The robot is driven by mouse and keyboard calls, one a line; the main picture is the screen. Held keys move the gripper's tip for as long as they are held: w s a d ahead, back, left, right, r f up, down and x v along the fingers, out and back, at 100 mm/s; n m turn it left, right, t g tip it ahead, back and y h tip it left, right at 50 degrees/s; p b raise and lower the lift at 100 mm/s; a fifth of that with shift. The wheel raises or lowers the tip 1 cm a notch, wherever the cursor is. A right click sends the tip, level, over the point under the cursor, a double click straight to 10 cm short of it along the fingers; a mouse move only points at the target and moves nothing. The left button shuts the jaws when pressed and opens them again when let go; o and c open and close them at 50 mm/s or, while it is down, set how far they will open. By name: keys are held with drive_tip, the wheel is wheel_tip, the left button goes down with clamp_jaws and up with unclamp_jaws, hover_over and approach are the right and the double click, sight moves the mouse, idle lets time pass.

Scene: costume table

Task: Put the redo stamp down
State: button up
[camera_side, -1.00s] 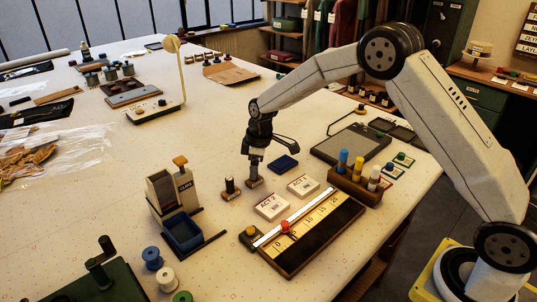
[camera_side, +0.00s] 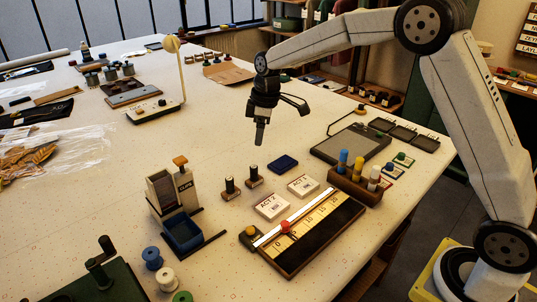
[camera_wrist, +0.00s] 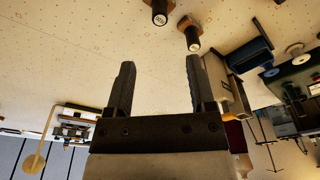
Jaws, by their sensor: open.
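Two small stamps with dark handles and wooden bases stand upright side by side on the table, a left stamp (camera_side: 229,188) and a right stamp (camera_side: 253,177). I cannot read which one is the redo stamp. The right one stands where my gripper was a second ago. Both also show at the top of the wrist view, the right stamp (camera_wrist: 160,12) and the left stamp (camera_wrist: 190,33), with pale round marks on their handle tops. My gripper (camera_side: 260,141) hangs above and behind them, clear of both. In the wrist view its fingers (camera_wrist: 160,66) are apart with nothing between them.
A blue pad (camera_side: 284,163) lies right of the stamps. White ACT cards (camera_side: 272,206) and a ruler board (camera_side: 312,230) lie in front. A dispenser with a blue tray (camera_side: 184,233) stands at the left. A peg rack (camera_side: 354,186) stands at the right.

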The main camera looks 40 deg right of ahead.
idle(0.5)
drive_tip(key=s+f+m, duration=0.2)
drive_tip(key=s+m, duration=0.1)
drive_tip(key=s, duration=0.5)
drive_tip(key=s+d+f+m+t, duration=0.1)
drive_tip(key=s+f+m, duration=0.1)
drive_tip(key=s, duration=0.7)
drive_tip(key=s+f+m+h, duration=0.1)
drive_tip(key=s+m, duration=0.3)
drive_tip(key=s, duration=0.4)
drive_tip(key=shift+s+d+f, duration=0.15)
drive_tip(key=shift+s+f, duration=0.2)
drive_tip(key=shift+f, duration=0.3)
